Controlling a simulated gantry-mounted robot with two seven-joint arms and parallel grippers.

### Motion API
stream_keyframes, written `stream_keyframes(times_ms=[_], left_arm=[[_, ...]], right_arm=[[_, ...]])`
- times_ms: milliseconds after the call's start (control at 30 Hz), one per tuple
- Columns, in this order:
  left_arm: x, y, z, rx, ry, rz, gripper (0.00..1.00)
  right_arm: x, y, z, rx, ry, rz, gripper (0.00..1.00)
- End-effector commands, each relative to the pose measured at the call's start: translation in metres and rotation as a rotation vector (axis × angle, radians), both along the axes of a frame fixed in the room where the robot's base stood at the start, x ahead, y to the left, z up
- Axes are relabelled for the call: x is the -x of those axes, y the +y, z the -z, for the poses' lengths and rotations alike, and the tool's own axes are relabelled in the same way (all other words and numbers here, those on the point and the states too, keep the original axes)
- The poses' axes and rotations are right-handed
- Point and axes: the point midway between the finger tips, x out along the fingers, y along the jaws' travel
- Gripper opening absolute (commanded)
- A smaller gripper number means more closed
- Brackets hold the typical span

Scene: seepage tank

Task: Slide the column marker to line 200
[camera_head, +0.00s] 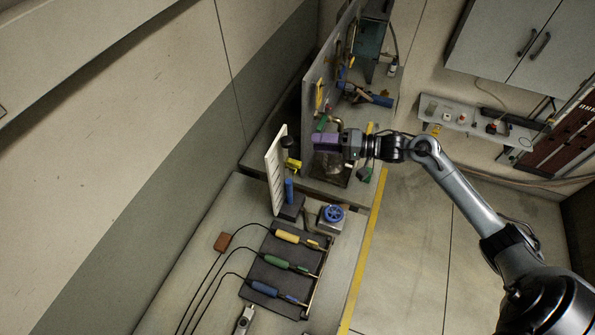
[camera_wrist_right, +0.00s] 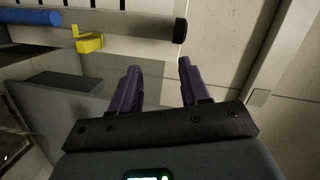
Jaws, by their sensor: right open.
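The yellow column marker (camera_head: 293,165) sits on an upright tube in front of a white scale board (camera_head: 274,172) with dark lines. The tube's lower part is blue (camera_head: 289,190) and its top has a black cap (camera_head: 287,142). In the right wrist view the marker (camera_wrist_right: 88,40) is at upper left, between the blue part (camera_wrist_right: 30,18) and the cap (camera_wrist_right: 180,30). My right gripper (camera_head: 315,141) has purple fingers, open and empty in the wrist view (camera_wrist_right: 158,68). It is right of the tube, near cap height, apart from the marker. The line numbers are unreadable. My left gripper is out of view.
A blue handwheel (camera_head: 333,214) stands near the tube's foot. A dark tray (camera_head: 262,270) holds yellow, green and blue handled tools nearer the front. A grey upright panel (camera_head: 315,95) with fittings stands behind my right gripper. Open floor lies right of the yellow edge stripe.

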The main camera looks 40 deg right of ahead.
Motion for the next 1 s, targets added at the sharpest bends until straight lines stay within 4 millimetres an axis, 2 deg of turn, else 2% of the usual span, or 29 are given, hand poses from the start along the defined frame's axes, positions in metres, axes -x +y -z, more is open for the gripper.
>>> stream_keyframes(times_ms=[33, 100, 200, 333, 433, 567, 1000], left_arm=[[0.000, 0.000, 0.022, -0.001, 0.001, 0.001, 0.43], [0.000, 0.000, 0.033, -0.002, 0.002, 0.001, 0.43], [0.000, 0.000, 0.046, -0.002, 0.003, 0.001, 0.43], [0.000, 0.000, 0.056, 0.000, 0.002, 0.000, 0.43], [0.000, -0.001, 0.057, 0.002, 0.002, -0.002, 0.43], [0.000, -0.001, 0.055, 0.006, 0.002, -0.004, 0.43], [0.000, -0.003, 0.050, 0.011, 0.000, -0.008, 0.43]], right_arm=[[0.005, -0.005, 0.033, -0.092, 0.009, 0.042, 0.46], [0.011, -0.012, 0.057, -0.174, 0.010, 0.092, 0.46], [0.021, -0.018, 0.090, -0.249, 0.023, 0.151, 0.46], [0.030, -0.015, 0.117, -0.299, 0.041, 0.182, 0.46], [0.031, -0.011, 0.125, -0.307, 0.051, 0.184, 0.46], [0.021, -0.005, 0.125, -0.305, 0.053, 0.183, 0.46], [-0.038, 0.029, 0.124, -0.302, 0.053, 0.182, 0.46]])
